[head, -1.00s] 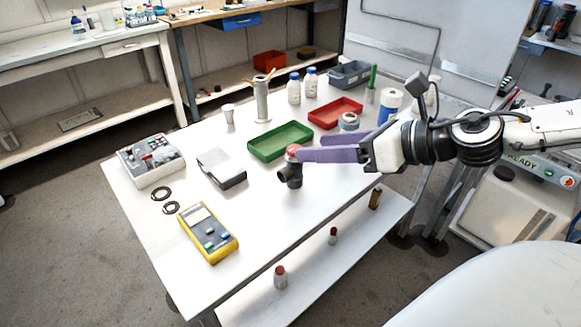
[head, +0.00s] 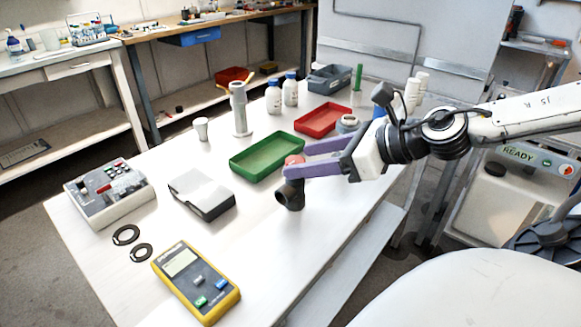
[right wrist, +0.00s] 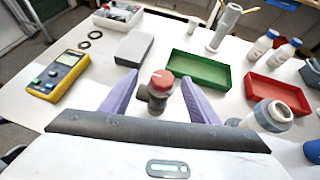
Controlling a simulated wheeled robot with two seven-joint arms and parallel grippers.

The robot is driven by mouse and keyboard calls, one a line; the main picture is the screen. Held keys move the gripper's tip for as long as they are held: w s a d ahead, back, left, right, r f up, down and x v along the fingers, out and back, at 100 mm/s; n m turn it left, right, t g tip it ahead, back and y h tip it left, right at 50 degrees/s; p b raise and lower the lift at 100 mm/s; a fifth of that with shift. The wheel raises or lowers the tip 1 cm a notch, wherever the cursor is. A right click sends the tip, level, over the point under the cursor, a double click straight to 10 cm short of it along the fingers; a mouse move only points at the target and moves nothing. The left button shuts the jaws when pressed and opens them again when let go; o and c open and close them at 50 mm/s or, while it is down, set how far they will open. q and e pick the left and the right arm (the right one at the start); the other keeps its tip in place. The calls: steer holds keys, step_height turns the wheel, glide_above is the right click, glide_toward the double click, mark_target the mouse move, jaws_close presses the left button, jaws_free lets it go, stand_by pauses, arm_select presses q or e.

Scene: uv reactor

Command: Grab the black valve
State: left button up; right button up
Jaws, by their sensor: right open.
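The black valve (head: 289,196), a dark pipe fitting with a red knob on top, stands upright on the white table in front of the green tray. It also shows in the right wrist view (right wrist: 156,98). My right gripper (head: 297,162) reaches it from the right at knob height, its purple fingers open. In the right wrist view the fingers (right wrist: 158,80) stand on either side of the valve, with a gap showing to the left finger. The near finger hides part of the valve in the head view. My left gripper is out of view.
The green tray (head: 240,164) lies just behind the valve, with a red tray (head: 300,124) and a grey round-topped jar (head: 347,124) beyond. A grey-white box (head: 210,205), yellow meter (head: 183,308) and two black rings stand left. The table's front edge is close to the valve.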

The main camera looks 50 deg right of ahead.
mark_target(292, 190)
steer(key=shift+x, duration=1)
steer(key=shift+w+f+p, duration=0.15)
steer(key=shift+w+p, duration=0.2)
steer(key=p+x, duration=0.2)
steer(key=x, duration=0.2)
steer(key=shift+w+d+f+p, duration=0.1)
steer(key=shift+w+f+p, duration=0.05)
steer(key=shift+w+p, duration=0.15)
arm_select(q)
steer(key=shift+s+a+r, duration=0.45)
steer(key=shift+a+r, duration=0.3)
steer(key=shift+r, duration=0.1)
arm_select(e)
steer(key=shift+w+f, duration=0.2)
steer(key=shift+f, duration=0.1)
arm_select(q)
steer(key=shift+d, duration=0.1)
arm_select(e)
steer(key=c, duration=1.3)
